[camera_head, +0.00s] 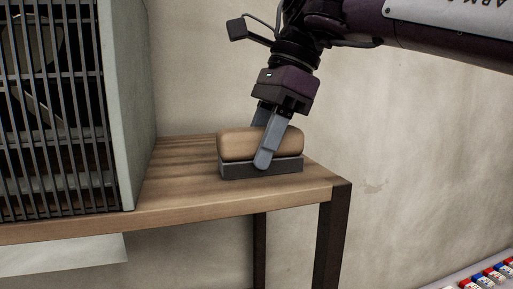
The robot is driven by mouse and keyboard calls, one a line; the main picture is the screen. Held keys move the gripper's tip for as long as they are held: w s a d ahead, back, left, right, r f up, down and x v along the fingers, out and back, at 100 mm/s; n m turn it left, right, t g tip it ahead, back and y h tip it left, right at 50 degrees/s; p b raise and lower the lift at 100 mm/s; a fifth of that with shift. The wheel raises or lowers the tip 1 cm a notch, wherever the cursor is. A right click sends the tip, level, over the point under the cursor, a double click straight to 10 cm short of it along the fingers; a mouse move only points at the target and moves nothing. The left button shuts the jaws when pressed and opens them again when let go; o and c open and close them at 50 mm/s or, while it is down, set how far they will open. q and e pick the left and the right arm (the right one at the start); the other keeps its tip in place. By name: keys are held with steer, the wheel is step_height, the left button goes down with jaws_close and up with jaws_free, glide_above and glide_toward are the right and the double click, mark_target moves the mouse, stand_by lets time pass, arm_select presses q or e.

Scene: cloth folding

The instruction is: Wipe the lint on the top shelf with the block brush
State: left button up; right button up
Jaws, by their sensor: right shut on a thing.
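The block brush (237,144) has a tan wooden body on a dark grey base. It rests on, or just above, the wooden top shelf (185,188) near its right end. My right gripper (266,150) comes down from above and is shut on the brush, one finger across its front face and the other mostly behind it. No lint can be made out on the shelf. My left gripper is not in view.
A cabinet with a barred front (125,95) stands on the left part of the shelf. The shelf between it and the brush is clear. A dark metal leg (333,230) supports the right end. Small red, white and blue items (491,275) sit at the lower right.

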steer(key=shift+r, duration=0.15)
step_height(320, 180, up, 2)
steer(key=p, duration=0.2)
steer(key=shift+r+p, duration=0.25)
steer(key=shift+p, duration=0.15)
steer(key=shift+r+p, duration=0.3)
steer(key=shift+r, duration=1.35)
steer(key=shift+r, duration=1.5)
